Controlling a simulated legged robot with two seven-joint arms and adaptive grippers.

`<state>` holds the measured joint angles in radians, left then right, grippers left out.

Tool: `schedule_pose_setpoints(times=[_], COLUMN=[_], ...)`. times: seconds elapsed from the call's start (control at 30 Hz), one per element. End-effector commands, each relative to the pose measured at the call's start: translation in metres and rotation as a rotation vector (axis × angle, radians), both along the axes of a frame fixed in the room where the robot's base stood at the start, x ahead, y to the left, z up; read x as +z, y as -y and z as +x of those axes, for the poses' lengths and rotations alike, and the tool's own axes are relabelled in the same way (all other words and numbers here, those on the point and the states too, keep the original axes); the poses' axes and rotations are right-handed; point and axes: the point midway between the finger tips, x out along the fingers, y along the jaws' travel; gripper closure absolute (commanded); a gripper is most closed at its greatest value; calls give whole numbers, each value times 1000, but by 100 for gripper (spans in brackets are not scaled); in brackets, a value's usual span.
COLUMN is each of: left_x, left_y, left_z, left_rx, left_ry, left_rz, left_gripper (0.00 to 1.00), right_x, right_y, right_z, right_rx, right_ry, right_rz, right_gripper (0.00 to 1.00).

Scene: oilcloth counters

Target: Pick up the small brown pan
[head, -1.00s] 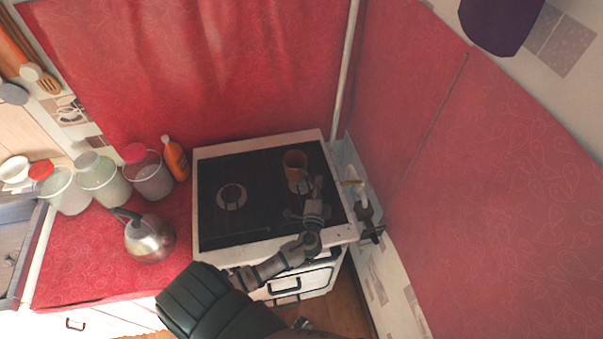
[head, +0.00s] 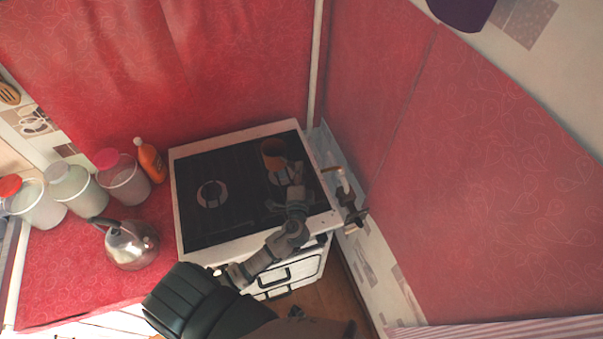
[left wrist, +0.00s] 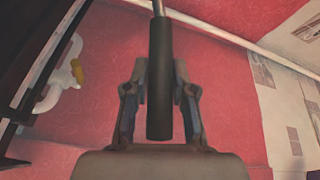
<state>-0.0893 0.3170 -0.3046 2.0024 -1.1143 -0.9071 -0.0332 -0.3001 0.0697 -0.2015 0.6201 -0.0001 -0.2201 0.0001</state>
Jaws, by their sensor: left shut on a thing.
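The small brown pan (head: 272,150) is at the back right of the black stove top in the head view. My left gripper (head: 285,172) is at its near side and is shut on its handle. In the left wrist view the dark handle (left wrist: 160,85) runs between both fingers of the left gripper (left wrist: 160,95), with a thin metal shank beyond it. The pan's bowl is out of that view. I cannot tell whether the pan touches the stove. My right gripper is not in view.
The white stove (head: 180,205) has a bare burner (head: 211,194) at left. A kettle (head: 132,245), jars (head: 124,180) and an orange bottle (head: 150,160) stand on the red counter to its left. A red wall and pipes (head: 340,182) are close at right.

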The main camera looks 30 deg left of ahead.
Motion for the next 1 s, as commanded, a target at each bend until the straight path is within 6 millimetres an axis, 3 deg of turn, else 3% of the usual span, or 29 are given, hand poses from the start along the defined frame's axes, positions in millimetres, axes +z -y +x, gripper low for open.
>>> schedule_pose_setpoints(times=[0.17, 0.63, 0.77, 1.0], left_x=[3, 7, 8, 12], left_y=[13, 33, 38, 50], left_z=[-22, -85, -100, -121], left_rx=[0, 0, 1, 0], left_ry=[1, 1, 0, 0], left_rz=[3, -2, -1, 1], left_gripper=[100, 100, 100, 100], right_x=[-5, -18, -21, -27], right_y=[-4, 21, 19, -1], right_z=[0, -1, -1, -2], right_rx=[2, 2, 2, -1], right_ry=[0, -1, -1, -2], right_rz=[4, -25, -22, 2], right_gripper=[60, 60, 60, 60])
